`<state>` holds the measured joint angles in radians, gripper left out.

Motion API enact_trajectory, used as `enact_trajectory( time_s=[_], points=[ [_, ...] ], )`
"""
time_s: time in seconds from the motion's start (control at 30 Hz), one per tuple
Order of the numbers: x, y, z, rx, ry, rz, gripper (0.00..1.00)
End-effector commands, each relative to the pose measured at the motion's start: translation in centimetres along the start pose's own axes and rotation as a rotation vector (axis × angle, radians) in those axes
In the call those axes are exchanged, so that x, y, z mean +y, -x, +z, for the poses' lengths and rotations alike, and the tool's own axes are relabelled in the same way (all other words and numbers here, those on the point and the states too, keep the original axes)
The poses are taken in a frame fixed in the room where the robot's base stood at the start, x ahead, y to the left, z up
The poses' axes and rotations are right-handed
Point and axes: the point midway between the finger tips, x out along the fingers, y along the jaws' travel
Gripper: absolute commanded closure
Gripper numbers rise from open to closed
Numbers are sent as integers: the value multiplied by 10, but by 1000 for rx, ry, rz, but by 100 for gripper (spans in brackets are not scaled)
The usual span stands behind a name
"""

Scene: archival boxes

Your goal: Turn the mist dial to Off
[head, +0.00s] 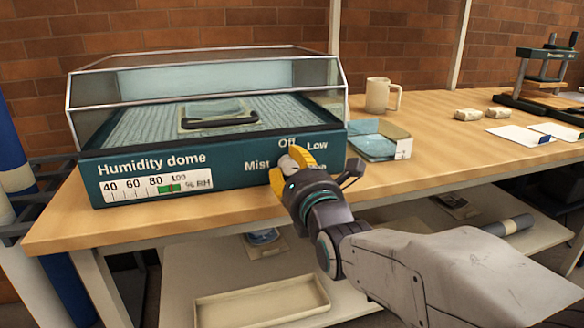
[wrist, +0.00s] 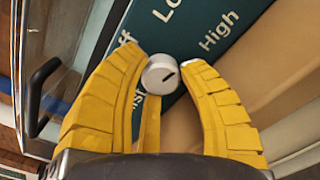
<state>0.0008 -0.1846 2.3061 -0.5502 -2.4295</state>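The humidity dome (head: 140,177) is a teal box with a clear lid on the wooden table in the head view. Its mist dial (head: 288,163) is at the right of the front panel, largely hidden by my gripper (head: 287,168). In the wrist view the dial (wrist: 156,80) is a round silver knob with a short dark mark toward the upper right, on the "High" side. "Off" is partly cut by a finger at the upper left. My gripper's yellow fingers (wrist: 167,62) are apart, one on each side of the dial; a narrow gap shows at the right fingertip. Contact at the left is unclear.
A small open box (head: 378,140) stands just right of the dome, with a beige mug (head: 378,96) behind it. Papers and small pale blocks (head: 468,114) lie further right. A tray (head: 262,302) is on the shelf below. The table front beside the dome is clear.

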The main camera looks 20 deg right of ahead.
Motion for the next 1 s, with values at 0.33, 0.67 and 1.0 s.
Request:
enact_trajectory(
  time_s=[0.33, 0.67, 1.0],
  points=[
    [0, 0, 1, -3, 0, 0, 97],
    [-1, 0, 0, -7, 67, 3, 98],
    [2, 0, 4, -9, 365, 4, 98]
  ],
)
